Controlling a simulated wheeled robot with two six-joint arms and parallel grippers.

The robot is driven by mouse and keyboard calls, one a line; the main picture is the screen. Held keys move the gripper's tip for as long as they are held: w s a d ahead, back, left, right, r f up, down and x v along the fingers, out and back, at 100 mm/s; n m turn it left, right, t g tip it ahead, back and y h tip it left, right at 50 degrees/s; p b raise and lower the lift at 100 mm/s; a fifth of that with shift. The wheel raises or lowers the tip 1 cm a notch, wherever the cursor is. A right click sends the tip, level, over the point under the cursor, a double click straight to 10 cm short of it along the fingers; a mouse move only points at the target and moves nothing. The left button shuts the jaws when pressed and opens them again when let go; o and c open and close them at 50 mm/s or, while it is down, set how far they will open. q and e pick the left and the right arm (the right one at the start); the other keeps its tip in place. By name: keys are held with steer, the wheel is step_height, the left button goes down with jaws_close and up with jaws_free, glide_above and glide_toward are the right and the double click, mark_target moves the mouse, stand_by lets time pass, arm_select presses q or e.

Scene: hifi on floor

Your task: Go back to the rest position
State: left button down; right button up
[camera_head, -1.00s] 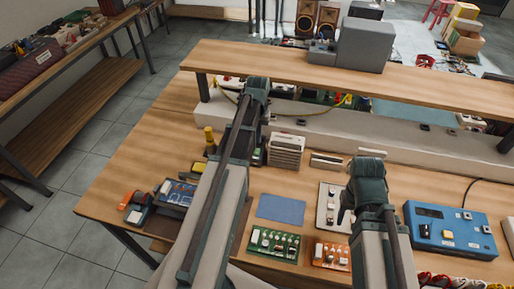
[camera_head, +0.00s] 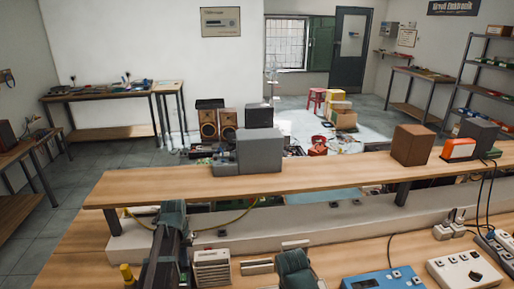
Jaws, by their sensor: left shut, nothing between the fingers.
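My left arm (camera_head: 166,238) rises at the lower left, in front of the long raised wooden shelf. My left gripper (camera_head: 184,266) is low beside it, dark, shut and empty; its fingertips are hard to make out. Only the upper joint of my right arm (camera_head: 295,268) shows at the bottom edge, and its gripper is out of sight below.
The wooden shelf (camera_head: 340,180) crosses the bench. It carries a grey box (camera_head: 259,150), a brown box (camera_head: 412,145) and an orange-white device (camera_head: 459,149). A ribbed pale block (camera_head: 212,269) and a blue instrument (camera_head: 384,280) lie on the bench. Cables hang at right.

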arm_select(q)
steer(key=s+d+m, duration=0.3)
steer(key=s+d, duration=0.5)
steer(key=d, duration=0.4)
steer(key=s+d+m+y, duration=0.1)
steer(key=s+d+m, duration=0.2)
steer(key=s+d, duration=0.5)
steer(key=d, duration=0.4)
steer(key=shift+s+d, duration=0.15)
steer(key=shift+s, duration=0.05)
steer(key=shift+r, duration=0.1)
